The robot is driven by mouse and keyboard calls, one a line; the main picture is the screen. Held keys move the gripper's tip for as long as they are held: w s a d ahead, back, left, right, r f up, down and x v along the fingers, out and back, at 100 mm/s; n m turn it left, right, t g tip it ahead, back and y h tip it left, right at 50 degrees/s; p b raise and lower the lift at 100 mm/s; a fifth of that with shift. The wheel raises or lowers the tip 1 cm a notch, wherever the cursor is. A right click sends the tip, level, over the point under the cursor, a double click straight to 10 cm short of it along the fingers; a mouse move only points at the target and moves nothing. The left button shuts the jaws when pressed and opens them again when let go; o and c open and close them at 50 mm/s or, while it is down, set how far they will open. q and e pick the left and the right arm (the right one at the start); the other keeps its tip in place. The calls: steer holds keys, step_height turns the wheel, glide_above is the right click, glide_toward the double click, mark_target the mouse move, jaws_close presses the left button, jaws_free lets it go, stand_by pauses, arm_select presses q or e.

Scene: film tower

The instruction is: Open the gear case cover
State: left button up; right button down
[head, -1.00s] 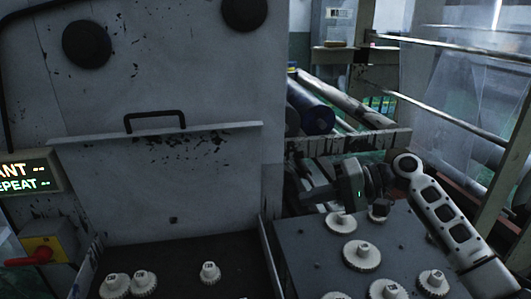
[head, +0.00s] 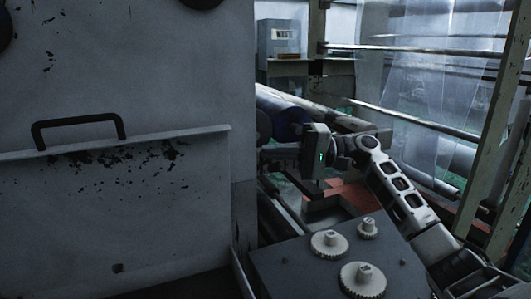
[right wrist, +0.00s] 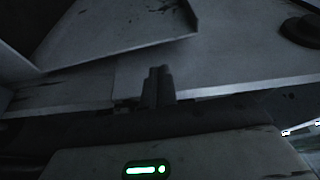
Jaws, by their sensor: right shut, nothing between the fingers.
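The gear case cover (head: 150,215) is a scuffed pale-grey panel filling the left of the head view. My right gripper (right wrist: 158,85) shows as two dark fingers shut together, empty, before pale panels in the right wrist view. In the head view it is to the right of the cover's edge, apart from the handle, its fingertips hard to make out. My left gripper is out of view.
White gears (head: 362,279) stand on a dark grey plate (head: 290,262) at lower right. Behind my right arm are rollers (head: 290,125), an orange part (head: 343,196) and a hanging clear film (head: 440,90). An upright post (head: 500,130) stands at far right.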

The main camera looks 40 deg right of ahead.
mark_target(237, 152)
steer(key=p+x, duration=0.1)
steer(key=x, duration=0.6)
steer(key=shift+r+p, duration=0.1)
steer(key=shift+p, duration=0.2)
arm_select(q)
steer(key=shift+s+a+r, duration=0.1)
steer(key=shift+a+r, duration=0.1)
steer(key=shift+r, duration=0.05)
arm_select(e)
steer(key=shift+w+a, duration=0.25)
steer(key=shift+a, duration=0.15)
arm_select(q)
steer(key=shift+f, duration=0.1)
